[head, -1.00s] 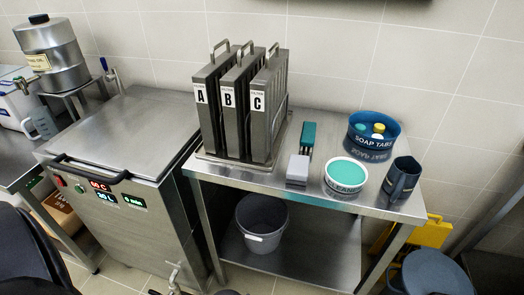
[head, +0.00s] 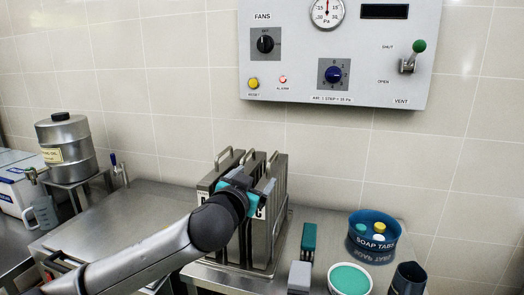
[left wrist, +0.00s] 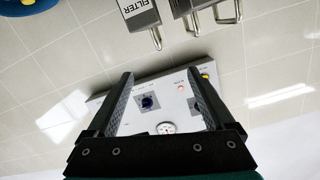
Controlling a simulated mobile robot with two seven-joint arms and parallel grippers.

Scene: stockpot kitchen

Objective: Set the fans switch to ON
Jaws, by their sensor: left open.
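The fans switch (head: 265,43) is a black rotary knob on a dark square plate under the FANS label, at the upper left of the wall panel (head: 300,80). Its position marks are too small to read. My left gripper (head: 256,187) is open and empty, in front of the filter tops, below the panel and well apart from the switch. In the left wrist view the open fingers (left wrist: 160,76) frame the panel, which appears upside down. There the fans switch is at least partly hidden by the right-hand finger. My right gripper is not in view.
The panel also bears a yellow reset button (head: 253,83), a red alarm lamp (head: 283,79), a blue knob (head: 333,74), a gauge (head: 327,12) and a green-tipped vent lever (head: 418,47). Upright filters (head: 275,215) stand beneath. The wall between filters and panel is clear.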

